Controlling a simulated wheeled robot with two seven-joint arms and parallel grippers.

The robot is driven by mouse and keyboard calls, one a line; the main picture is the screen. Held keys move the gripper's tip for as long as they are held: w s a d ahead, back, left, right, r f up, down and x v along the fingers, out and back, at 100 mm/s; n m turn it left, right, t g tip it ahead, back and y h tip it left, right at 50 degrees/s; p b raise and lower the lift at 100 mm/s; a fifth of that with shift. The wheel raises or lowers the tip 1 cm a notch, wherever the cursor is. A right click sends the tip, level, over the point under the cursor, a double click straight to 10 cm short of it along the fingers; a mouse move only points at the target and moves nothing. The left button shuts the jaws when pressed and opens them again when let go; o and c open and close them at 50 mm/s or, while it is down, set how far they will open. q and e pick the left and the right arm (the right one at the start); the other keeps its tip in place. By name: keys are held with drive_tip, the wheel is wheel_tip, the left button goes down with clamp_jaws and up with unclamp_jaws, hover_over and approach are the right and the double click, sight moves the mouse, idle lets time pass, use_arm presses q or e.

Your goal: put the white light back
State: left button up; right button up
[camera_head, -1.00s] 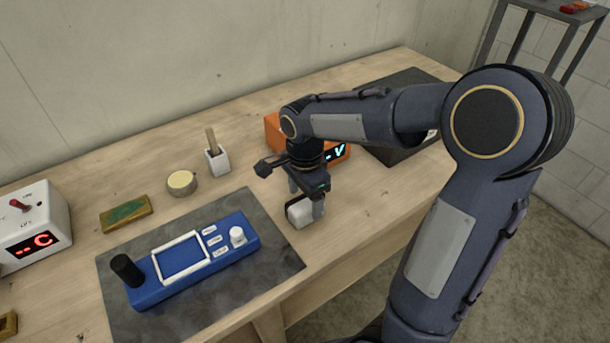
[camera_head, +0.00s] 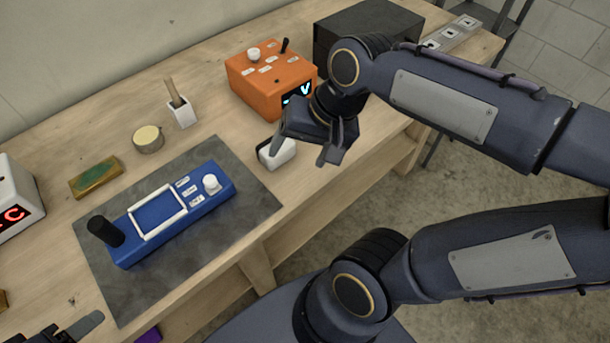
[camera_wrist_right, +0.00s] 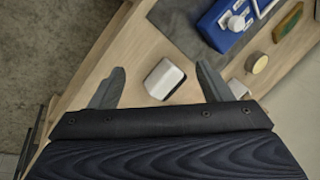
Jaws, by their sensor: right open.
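A small white block with a dark side (camera_head: 280,154), which looks like the white light, stands on the wooden table just beyond the right edge of the grey mat. My right gripper (camera_head: 302,155) is open beside and above it; one finger overlaps the block in the head view. In the right wrist view the block (camera_wrist_right: 163,79) shows between the two spread fingers (camera_wrist_right: 160,80), with space on both sides; nothing is gripped. My left gripper (camera_head: 85,325) is only partly in view at the bottom left, and its jaws cannot be judged.
A blue panel (camera_head: 208,201) lies on the mat (camera_head: 245,222). Behind stand an orange box (camera_head: 250,88), a white holder (camera_head: 182,116), a round tin (camera_head: 148,139) and a black case (camera_head: 370,22). A labelled grey strip (camera_head: 455,34) lies far right.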

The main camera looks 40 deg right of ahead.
drive_tip(key=s+a+f+n+t, duration=0.2)
drive_tip(key=s+f+n, duration=0.1)
drive_tip(key=s+n, duration=0.2)
drive_tip(key=shift+a+n+y, duration=0.3)
drive_tip(key=shift+a+n, duration=0.05)
drive_tip(key=shift+n, duration=0.05)
drive_tip(key=shift+f, duration=0.1)
idle(0.7)
